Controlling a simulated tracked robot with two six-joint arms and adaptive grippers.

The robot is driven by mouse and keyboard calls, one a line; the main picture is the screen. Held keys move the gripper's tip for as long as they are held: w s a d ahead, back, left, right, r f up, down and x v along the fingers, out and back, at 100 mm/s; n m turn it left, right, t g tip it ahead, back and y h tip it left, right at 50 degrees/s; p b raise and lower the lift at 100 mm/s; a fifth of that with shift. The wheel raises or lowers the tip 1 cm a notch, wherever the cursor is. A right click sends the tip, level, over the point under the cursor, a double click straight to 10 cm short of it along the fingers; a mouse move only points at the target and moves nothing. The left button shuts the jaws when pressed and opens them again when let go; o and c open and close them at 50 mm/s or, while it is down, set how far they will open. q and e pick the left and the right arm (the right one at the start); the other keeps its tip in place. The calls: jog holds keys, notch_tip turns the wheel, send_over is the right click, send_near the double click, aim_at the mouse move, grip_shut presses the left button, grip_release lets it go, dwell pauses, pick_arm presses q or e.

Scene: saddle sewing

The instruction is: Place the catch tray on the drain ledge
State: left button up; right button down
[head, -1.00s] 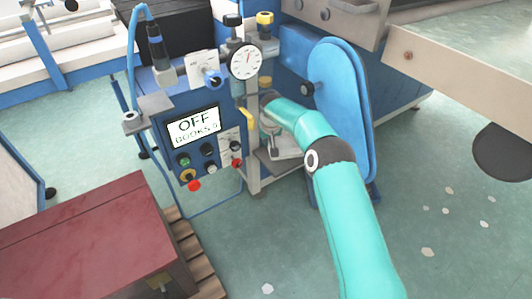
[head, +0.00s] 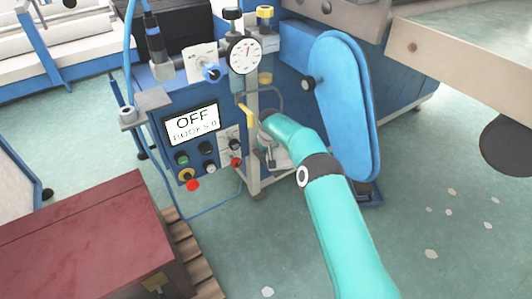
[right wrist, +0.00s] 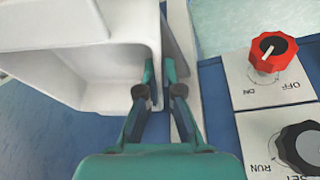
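The catch tray (right wrist: 85,75) is a white, open box at the left of the right wrist view. My right gripper (right wrist: 160,75) has one finger inside the tray and the other outside, shut on its right-hand wall. In the head view my right gripper (head: 270,140) is low at the machine's front, right of the control panel, and mostly hidden by its own arm. A pale bit of the tray (head: 280,158) shows beside it. A pale upright strip (right wrist: 182,75) stands just right of the fingers; I cannot tell whether it belongs to the drain ledge. My left gripper is out of view.
The blue control panel (head: 190,135) with an OFF screen and knobs stands close left. A red knob (right wrist: 273,50) is near the gripper. The blue belt guard (head: 345,105) stands close right. A dark red box (head: 90,240) is at lower left. Floor is clear at right.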

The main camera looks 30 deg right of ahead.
jog(key=shift+f, duration=0.1)
jog(key=c, duration=1.3)
grip_release()
jog(key=p+v, duration=0.2)
jog(key=v, duration=1)
jog(key=shift+p, duration=0.35)
